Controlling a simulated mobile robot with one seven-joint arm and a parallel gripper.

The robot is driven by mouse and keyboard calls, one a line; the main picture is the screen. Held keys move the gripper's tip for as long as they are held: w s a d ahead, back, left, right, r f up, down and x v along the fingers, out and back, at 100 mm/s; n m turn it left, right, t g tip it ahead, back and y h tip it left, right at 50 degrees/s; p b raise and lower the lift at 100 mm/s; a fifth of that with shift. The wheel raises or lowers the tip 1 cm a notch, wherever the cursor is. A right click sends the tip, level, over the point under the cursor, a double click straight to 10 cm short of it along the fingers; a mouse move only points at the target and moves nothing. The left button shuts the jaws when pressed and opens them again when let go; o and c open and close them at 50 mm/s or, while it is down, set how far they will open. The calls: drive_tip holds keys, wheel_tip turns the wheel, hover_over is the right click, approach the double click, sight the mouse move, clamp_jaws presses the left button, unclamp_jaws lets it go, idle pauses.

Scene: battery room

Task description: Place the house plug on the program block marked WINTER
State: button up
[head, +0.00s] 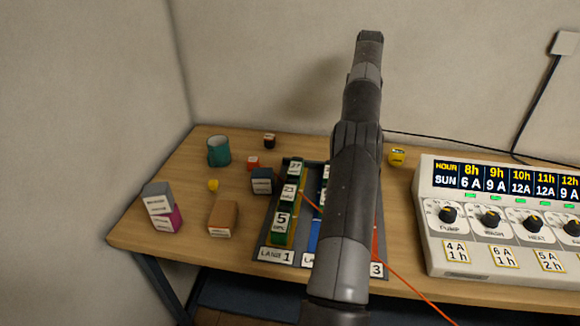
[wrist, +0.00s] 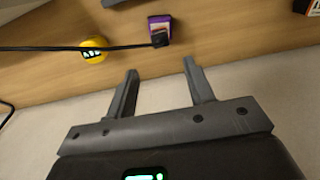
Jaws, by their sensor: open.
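In the wrist view a black plug (wrist: 159,38) on a black cable sits at a purple block (wrist: 158,23); it looks like the house plug. My gripper (wrist: 160,70) is open and empty, its fingertips apart from the plug. In the head view my arm hides the plug, the purple block and the gripper's jaws.
A grey lane tray (head: 264,240) with numbered blocks stands mid-table, partly behind my arm. A white control panel (head: 432,222) is on the right. A yellow round thing (head: 397,157) lies near the cable (head: 440,137). A teal mug (head: 219,151) stands at the back left.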

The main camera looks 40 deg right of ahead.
drive_tip(key=w+a+r+n+t, duration=0.1)
drive_tip(key=a+r, duration=0.6)
drive_tip(key=a, duration=0.5)
drive_tip(key=w+a+r+n+t, duration=0.1)
drive_tip(key=a+r+n, duration=0.1)
drive_tip(key=a+r, duration=0.75)
drive_tip(key=s+a, duration=0.4)
drive_tip(key=a, duration=0.8)
drive_tip(key=s+a+f+n+t, duration=0.2)
drive_tip(key=s+a+n, duration=0.1)
drive_tip(key=s+a, duration=0.9)
drive_tip(key=s+a+f+n+t, duration=0.1)
drive_tip(key=s+a+f+n, duration=0.2)
drive_tip(key=s+a+f, duration=0.7)
drive_tip(key=s+a, duration=0.2)
drive_tip(key=s, duration=0.1)
drive_tip(key=shift+f+t, duration=0.25)
drive_tip(key=shift+t, duration=0.05)
